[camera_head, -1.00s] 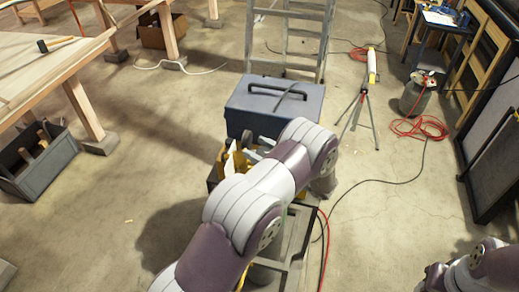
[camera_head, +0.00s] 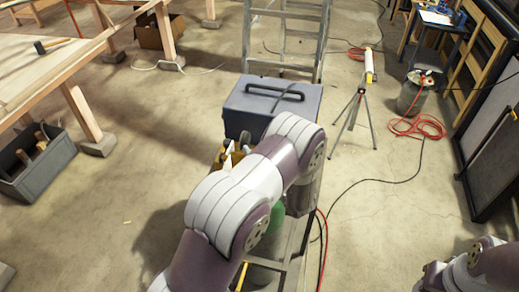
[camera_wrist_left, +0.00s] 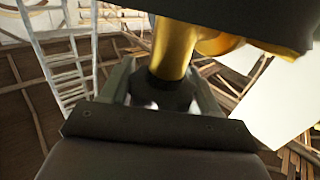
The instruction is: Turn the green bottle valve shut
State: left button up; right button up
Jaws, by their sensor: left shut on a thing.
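The green bottle (camera_head: 275,218) shows only as a small patch beneath my left arm in the head view; the arm hides the rest and its valve. In the left wrist view a yellow brass valve body (camera_wrist_left: 174,52) stands between my left gripper's (camera_wrist_left: 163,90) fingers. A dark round knob (camera_wrist_left: 165,95) at its end sits between the fingers, and the gripper is shut on it. The knob's angle cannot be read. In the head view my left arm covers this gripper. Only part of my right arm shows at the lower right; its gripper cannot be made out.
A blue-grey toolbox (camera_head: 272,108) stands just beyond my left arm, before a ladder (camera_head: 285,45). A black frame-like cart (camera_head: 290,262) is under the arm. Red and black hoses run down its right side.

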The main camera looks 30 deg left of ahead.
pick_arm(q)
jog(key=o, duration=1)
jog(key=shift+c, duration=0.2)
jog(key=b+v, duration=0.4)
jog(key=v, duration=0.8)
jog(key=shift+s+d+b, duration=0.2)
jog(key=shift+d+b, duration=0.05)
jog(key=shift+b, duration=0.15)
jog(key=shift+f, duration=0.1)
